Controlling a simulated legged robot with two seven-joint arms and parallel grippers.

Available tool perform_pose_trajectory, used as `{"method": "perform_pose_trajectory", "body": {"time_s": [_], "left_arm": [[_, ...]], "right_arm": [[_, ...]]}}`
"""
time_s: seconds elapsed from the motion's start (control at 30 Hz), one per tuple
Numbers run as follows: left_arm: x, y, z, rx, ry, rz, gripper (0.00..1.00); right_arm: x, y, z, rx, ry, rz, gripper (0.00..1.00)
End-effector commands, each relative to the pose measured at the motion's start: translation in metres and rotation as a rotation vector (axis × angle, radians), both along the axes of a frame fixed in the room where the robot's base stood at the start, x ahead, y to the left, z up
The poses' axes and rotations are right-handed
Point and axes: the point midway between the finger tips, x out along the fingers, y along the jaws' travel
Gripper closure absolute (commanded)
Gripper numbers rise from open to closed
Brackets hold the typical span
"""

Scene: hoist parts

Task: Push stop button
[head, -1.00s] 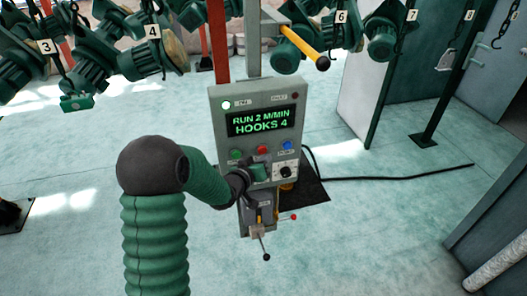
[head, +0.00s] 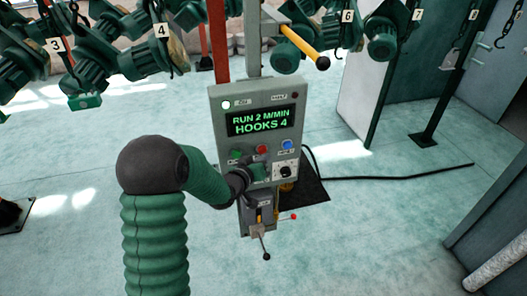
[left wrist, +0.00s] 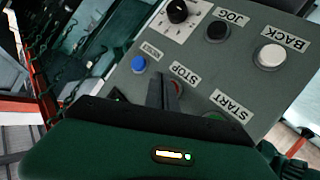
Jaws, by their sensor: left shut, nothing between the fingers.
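The grey control box shows a red stop button (head: 262,149) in the middle of its button row, between a green start button (head: 236,154) and a blue button (head: 288,145). My left gripper (head: 260,163) is shut and empty, just below the red button in the head view. My right gripper is not in view.
The display (head: 262,121) reads "RUN 2 M/MIN HOOKS 4". A black knob (head: 285,172) and a lever (head: 265,247) sit lower on the station. Green hoists (head: 140,55) hang overhead on numbered hooks. A black cable (head: 400,177) crosses the floor at right.

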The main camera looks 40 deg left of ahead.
Motion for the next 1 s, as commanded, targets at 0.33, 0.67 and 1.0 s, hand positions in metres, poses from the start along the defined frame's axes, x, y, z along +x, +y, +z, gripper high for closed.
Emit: {"method": "perform_pose_trajectory", "body": {"time_s": [0.33, 0.67, 1.0], "left_arm": [[-0.0001, 0.0003, -0.0002, 0.000, 0.000, 0.000, 1.00], [-0.0001, 0.0000, 0.0000, 0.000, 0.000, 0.000, 1.00], [0.0037, 0.0057, 0.0024, -0.001, 0.000, 0.002, 1.00]], "right_arm": [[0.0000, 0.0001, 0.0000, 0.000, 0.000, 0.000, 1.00], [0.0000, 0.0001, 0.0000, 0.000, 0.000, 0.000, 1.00], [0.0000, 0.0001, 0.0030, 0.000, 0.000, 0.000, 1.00]]}}
